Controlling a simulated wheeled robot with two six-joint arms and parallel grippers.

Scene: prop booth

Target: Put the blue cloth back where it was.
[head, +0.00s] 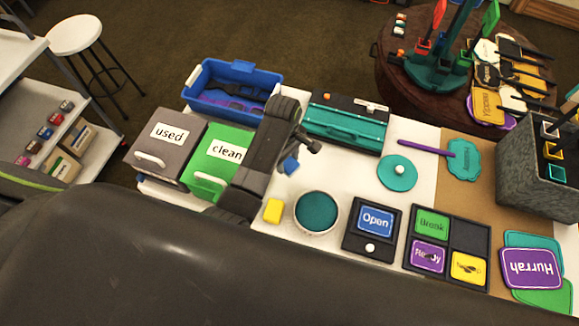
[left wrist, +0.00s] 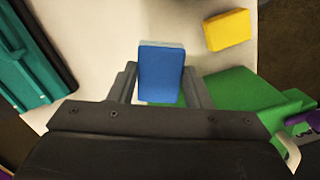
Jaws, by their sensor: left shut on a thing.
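The blue cloth (head: 290,166) looks like a small folded block. It is held above the white table top by my left gripper (head: 297,158), whose arm hides part of the table. In the left wrist view the blue cloth (left wrist: 161,72) sits between the two fingers of the left gripper (left wrist: 160,88), which are shut on it. A green box labelled "clean" (head: 210,168) and a grey box labelled "used" (head: 150,165) stand left of the arm, each with a white handle. My right gripper is not in view.
A yellow block (head: 273,211) lies near a round teal-topped tub (head: 316,213). A teal toolbox (head: 345,127), a teal lid (head: 397,173) and an "Open" sign stand (head: 372,228) are to the right. A blue crate (head: 240,70) is behind the boxes.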

